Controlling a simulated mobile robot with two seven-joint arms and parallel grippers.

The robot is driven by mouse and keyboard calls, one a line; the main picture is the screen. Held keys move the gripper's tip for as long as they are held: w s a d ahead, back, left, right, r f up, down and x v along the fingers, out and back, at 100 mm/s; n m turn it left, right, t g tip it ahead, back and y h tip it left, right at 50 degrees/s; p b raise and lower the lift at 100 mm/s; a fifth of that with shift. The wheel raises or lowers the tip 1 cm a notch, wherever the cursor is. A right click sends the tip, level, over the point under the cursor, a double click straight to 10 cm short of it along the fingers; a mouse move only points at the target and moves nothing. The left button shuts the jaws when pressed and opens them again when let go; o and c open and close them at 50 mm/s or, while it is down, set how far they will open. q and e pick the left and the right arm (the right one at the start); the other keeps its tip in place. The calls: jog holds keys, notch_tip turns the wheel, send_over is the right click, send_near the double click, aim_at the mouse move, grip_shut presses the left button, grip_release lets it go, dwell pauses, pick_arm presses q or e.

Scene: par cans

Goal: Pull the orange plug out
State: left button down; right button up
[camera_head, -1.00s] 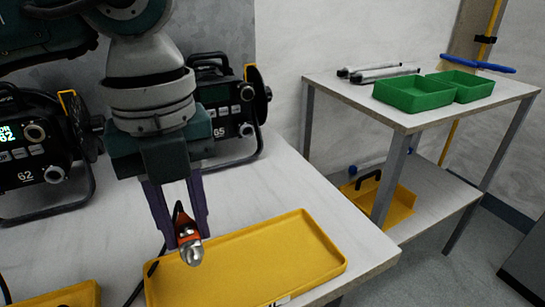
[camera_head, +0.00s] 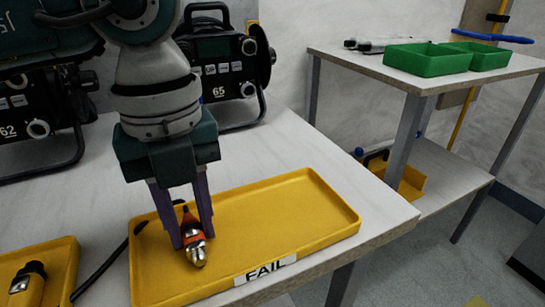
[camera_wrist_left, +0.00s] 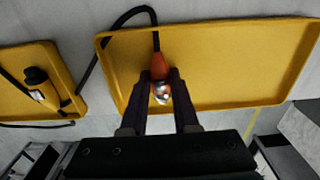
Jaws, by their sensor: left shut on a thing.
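My left gripper (camera_head: 188,238) is shut on the orange plug (camera_head: 190,221), which has a silver metal tip. It holds the plug over the left part of the yellow tray marked FAIL (camera_head: 300,220). In the left wrist view the plug (camera_wrist_left: 160,68) sits between the two fingers (camera_wrist_left: 161,88), with its black cable (camera_wrist_left: 155,38) running off behind it. I cannot tell whether the plug touches the tray floor. My right gripper is not in view.
A second yellow tray (camera_head: 60,262) at lower left holds a yellow-and-black connector (camera_head: 28,284). Black lamp units marked 62 (camera_head: 35,130) and 65 (camera_head: 218,70) stand behind. A side table (camera_head: 400,75) at right carries green bins (camera_head: 428,60).

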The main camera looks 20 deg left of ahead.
pick_arm(q)
jog(key=c, duration=0.6)
grip_release()
jog(key=shift+r, duration=0.1)
